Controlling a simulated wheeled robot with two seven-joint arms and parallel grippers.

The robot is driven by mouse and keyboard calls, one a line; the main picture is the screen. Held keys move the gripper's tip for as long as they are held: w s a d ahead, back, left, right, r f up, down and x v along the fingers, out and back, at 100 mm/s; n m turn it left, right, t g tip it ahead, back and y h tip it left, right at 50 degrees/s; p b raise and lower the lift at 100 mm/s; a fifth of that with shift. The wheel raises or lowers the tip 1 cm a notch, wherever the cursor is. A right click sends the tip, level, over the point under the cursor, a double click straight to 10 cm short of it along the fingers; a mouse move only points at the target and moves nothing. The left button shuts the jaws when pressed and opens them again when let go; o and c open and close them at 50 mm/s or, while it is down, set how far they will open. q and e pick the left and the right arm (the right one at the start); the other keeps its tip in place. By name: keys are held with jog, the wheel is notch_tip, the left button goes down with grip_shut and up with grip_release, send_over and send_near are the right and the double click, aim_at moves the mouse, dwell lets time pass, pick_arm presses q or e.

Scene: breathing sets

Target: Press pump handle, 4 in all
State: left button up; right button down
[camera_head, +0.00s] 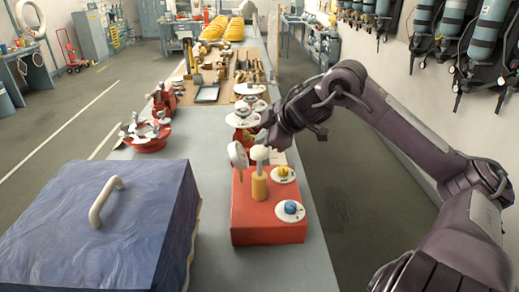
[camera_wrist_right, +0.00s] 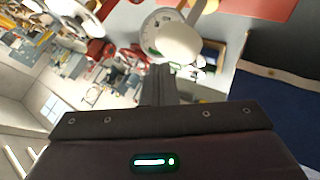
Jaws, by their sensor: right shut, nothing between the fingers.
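A red pump box (camera_head: 268,225) stands on the long table. On it are a tan upright cylinder (camera_head: 259,187) topped by a white rounded handle (camera_head: 259,153). My right gripper (camera_head: 264,137) is shut and empty, just above and behind the white handle; whether it touches cannot be told. In the right wrist view the shut fingers (camera_wrist_right: 160,75) are close to the white rounded handle (camera_wrist_right: 180,42). My left gripper is not in view.
A blue-topped case (camera_head: 130,200) with a pale handle (camera_head: 104,201) fills the front left. Red-based valve parts (camera_head: 148,138) and tools crowd the table behind.

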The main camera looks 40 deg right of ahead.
aim_at(266, 152)
jog(key=shift+f, duration=0.15)
jog(key=shift+f, duration=0.3)
jog(key=shift+s+f+b, duration=0.1)
jog(key=shift+f+b, duration=1.65)
jog(key=shift+f, duration=0.45)
dwell(1.8)
jog(key=shift+r, duration=0.1)
jog(key=shift+r+p, duration=2.35)
jog(key=shift+r, duration=0.15)
notch_tip(266, 152, up, 5)
jog(key=p, duration=0.4)
jog(key=shift+r+p, duration=0.1)
jog(key=shift+p, duration=0.2)
